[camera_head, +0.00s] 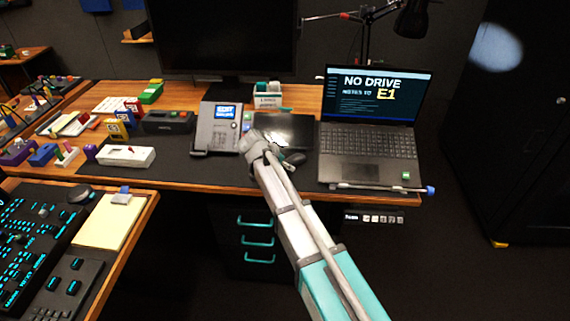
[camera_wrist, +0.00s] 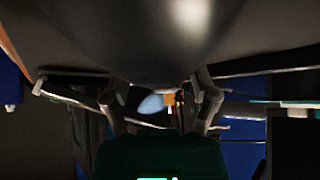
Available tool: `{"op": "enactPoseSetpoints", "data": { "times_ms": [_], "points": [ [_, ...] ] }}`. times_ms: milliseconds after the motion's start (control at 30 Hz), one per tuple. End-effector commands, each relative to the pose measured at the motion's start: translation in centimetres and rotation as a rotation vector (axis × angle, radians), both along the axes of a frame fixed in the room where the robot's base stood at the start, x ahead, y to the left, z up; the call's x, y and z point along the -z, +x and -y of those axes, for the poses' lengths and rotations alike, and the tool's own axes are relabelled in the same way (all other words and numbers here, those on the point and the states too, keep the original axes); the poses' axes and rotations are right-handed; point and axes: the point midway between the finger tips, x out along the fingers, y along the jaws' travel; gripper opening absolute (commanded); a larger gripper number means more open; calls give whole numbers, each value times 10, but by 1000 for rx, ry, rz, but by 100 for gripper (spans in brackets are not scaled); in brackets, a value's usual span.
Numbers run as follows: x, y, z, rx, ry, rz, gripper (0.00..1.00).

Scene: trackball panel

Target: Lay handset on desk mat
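A dark smooth rounded thing, seemingly the handset (camera_wrist: 150,45), fills the upper middle of the wrist view, very close to the camera. The fingers of my gripper (camera_wrist: 158,98) stand against both sides of its lower end and appear shut on it. In the head view my gripper (camera_head: 268,150) is over the desk, right of the desk phone (camera_head: 215,132). A dark rounded piece (camera_head: 293,158) shows beside it, partly hidden by my gripper. The dark desk mat (camera_head: 200,172) lies under the phone and reaches toward the front edge.
An open laptop (camera_head: 370,142) stands right of my gripper, with a pen-like rod (camera_head: 380,188) before it. A dark flat pad (camera_head: 283,130) lies behind my gripper. A white box (camera_head: 126,156) and several small coloured items crowd the left. The mat's front strip looks clear.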

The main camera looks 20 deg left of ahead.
Motion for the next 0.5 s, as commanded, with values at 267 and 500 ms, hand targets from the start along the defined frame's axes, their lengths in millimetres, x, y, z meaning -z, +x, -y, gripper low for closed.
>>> {"op": "enactPoseSetpoints", "data": {
  "times_ms": [267,500],
  "points": [
    [0,0,0,0,0,0,82],
    [-3,0,0,0,0,0,82]
  ]
}}
